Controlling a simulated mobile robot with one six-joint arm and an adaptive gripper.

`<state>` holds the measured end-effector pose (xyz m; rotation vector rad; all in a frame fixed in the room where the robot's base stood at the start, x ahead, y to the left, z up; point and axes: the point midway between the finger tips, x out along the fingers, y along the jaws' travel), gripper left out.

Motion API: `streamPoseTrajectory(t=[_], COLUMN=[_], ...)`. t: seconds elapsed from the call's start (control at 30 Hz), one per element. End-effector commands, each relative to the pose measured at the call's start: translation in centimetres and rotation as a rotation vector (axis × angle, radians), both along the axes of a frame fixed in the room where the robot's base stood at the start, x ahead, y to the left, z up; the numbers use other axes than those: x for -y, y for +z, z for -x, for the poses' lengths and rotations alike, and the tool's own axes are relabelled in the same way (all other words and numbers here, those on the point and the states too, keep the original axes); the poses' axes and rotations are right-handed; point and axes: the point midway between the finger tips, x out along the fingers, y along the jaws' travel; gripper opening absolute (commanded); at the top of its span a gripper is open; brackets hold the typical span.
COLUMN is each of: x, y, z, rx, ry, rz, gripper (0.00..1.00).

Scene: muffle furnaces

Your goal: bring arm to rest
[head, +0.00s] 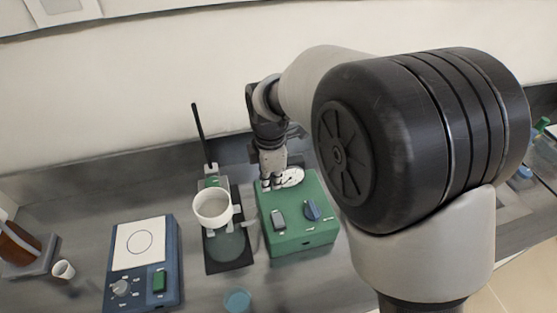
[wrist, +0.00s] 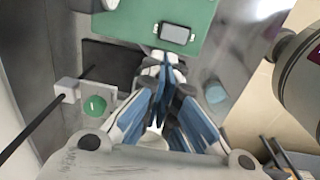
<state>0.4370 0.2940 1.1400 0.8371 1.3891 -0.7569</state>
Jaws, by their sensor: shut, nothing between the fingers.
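My arm reaches over the bench in the head view, and its large black joint fills the right middle of the picture. My gripper (head: 271,183) points down at the back left part of the green device (head: 312,238). I cannot tell whether it touches the device. In the wrist view my gripper (wrist: 165,62) has its fingers together with nothing between them, and the green device (wrist: 125,28) with its grey switch lies beyond the tips.
Left of the green device, a white cup-shaped vessel (head: 212,207) is held at a stand with an upright black rod (head: 197,133). A blue device (head: 170,262) with a white top stands further left, near a small white cup (head: 63,269). A blue-lidded container (head: 237,301) is at the front.

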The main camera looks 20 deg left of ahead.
Motion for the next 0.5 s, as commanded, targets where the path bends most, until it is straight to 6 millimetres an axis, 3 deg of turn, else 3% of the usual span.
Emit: streamPoseTrajectory(t=[0.17,0.27,0.37,0.5], x=[0.1,1.2,4.0,10.3], y=[0.1,1.0,3.1,7.0], z=[0.0,0.0,0.1,1.7], rx=[0.001,0.009,0.029,0.065], ry=[-0.004,-0.057,-0.206,-0.544], rz=[-0.001,-0.009,-0.032,-0.088], gripper=[0.00,0.00,0.00,0.00])
